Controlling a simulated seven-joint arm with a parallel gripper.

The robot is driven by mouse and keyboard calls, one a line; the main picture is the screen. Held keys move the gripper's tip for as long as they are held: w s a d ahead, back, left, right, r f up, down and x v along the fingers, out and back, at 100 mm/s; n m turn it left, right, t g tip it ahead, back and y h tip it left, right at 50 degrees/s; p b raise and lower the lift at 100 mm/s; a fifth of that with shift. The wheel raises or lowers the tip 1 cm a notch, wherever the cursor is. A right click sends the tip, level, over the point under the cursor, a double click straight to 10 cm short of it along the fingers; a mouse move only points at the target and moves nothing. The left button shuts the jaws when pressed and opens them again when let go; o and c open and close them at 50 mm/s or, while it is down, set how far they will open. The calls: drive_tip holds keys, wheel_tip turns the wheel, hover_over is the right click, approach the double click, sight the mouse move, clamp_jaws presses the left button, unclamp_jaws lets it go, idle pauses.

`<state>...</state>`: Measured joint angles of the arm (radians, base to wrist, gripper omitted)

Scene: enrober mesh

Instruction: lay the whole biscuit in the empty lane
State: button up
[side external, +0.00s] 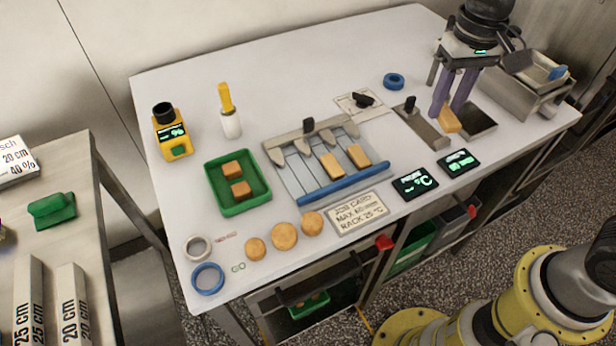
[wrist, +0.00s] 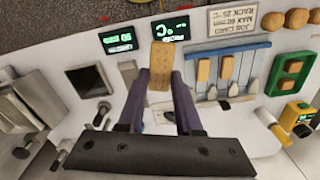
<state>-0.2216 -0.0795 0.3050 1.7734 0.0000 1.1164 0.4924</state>
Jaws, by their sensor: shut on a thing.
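My gripper (side external: 452,108) has two purple fingers shut on a tan rectangular biscuit (side external: 449,121), held at the right of the table. In the wrist view the biscuit (wrist: 160,66) sticks out beyond the fingertips (wrist: 161,82), with small dots on its face. The laned rack (side external: 290,178) lies at mid-table, left of my gripper, with a blue bar along its front. Two rectangular biscuits (side external: 332,166) (side external: 359,155) lie in its middle and right lanes; lanes at its left show bare. The rack (wrist: 250,62) also shows in the wrist view, right of the held biscuit.
A green tray (side external: 214,202) with two biscuit pieces is left of the rack. Three round biscuits (side external: 284,236) and a job card (side external: 358,212) lie in front. A dark square plate (side external: 478,121) and a steel plate with a black knob (side external: 424,128) are near my gripper. Two displays (side external: 414,182) stand at the front edge.

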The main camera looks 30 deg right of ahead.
drive_tip(key=a+n, duration=0.1)
drive_tip(key=a, duration=0.6)
drive_tip(key=n, duration=0.2)
hover_over(305, 177)
wheel_tip(305, 177, down, 11)
drive_tip(key=shift+d+r, duration=0.1)
drive_tip(key=shift+w+f, duration=0.15)
drive_tip(key=shift+f, duration=1.65)
drive_tip(key=shift+f, duration=0.1)
drive_tip(key=o, duration=1)
